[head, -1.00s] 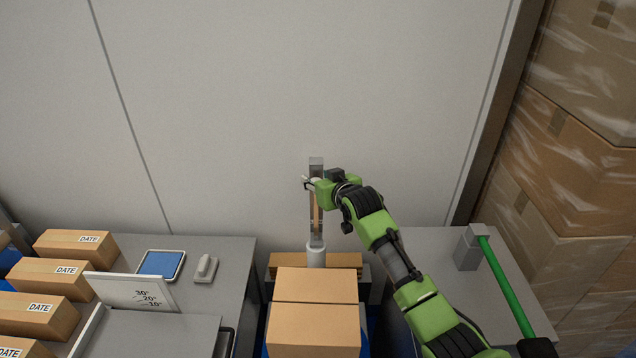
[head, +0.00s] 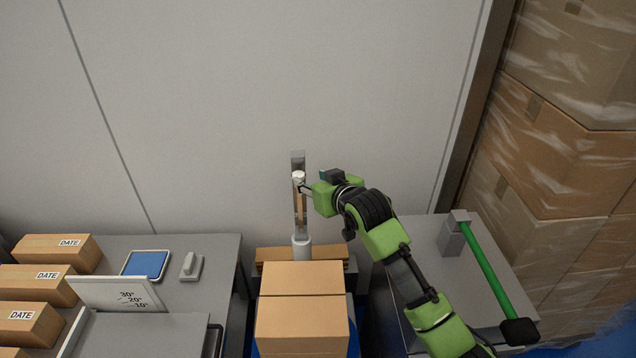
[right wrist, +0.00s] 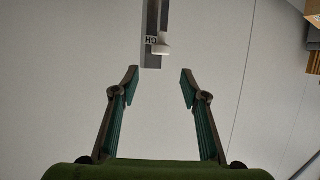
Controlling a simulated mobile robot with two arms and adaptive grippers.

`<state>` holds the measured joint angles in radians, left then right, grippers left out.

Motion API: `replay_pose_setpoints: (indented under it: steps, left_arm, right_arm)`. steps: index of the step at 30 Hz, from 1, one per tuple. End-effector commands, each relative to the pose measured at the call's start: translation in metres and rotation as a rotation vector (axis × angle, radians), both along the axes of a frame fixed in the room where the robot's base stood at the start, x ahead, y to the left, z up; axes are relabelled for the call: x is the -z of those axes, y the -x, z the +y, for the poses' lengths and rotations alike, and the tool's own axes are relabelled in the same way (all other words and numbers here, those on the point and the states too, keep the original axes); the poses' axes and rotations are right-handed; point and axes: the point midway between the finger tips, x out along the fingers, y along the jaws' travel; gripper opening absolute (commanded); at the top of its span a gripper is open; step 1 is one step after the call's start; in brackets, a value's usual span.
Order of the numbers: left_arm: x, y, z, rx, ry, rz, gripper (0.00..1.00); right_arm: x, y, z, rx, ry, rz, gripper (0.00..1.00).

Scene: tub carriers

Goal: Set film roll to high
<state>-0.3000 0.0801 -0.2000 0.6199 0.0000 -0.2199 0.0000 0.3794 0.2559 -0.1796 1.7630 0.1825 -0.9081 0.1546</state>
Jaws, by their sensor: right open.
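A narrow grey upright rail (head: 298,158) stands against the wall, with a white knob (head: 298,176) near its top. A white cylinder (head: 301,246), perhaps the film roll, shows at the rail's lower end. In the right wrist view the white knob (right wrist: 161,46) sits beside a label (right wrist: 151,41) whose visible letters read "GH" upside down. My right gripper (head: 306,189) is just right of the rail. In the right wrist view its fingers (right wrist: 159,73) are spread and empty, with the knob beyond the tips, apart from them. My left gripper is out of view.
Brown boxes (head: 302,315) stand in front of the rail. At left, a grey table holds a blue pad (head: 146,264), a small grey switch (head: 191,266) and an angle sign (head: 117,293). At right are a green-handled lever (head: 488,265) and wrapped cartons (head: 545,150).

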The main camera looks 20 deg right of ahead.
Motion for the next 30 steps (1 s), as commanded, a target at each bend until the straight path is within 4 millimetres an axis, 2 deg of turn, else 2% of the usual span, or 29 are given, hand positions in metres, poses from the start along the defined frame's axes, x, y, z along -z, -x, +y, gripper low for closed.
replay_pose_setpoints:
  steps: [3, 9, 24, 27, 29, 30]
  left_arm:
    - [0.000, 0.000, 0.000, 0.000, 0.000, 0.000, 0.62]
    - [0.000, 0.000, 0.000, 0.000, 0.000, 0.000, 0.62]
    - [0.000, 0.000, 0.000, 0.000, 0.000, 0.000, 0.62]
    - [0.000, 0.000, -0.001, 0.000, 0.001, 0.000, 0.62]
    - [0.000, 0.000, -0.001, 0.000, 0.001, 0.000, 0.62]
    - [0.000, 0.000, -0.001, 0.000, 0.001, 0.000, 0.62]
  right_arm:
    - [-0.007, 0.015, -0.002, 0.000, 0.000, -0.002, 0.41]
    - [-0.012, 0.028, -0.004, 0.001, 0.000, -0.001, 0.41]
    - [-0.012, 0.030, -0.003, 0.000, 0.000, 0.001, 0.41]
    - [0.002, 0.041, 0.000, -0.003, 0.005, 0.031, 0.41]
    - [0.021, 0.057, 0.003, -0.006, 0.012, 0.072, 0.41]
    - [0.037, 0.071, 0.005, -0.010, 0.020, 0.108, 0.41]
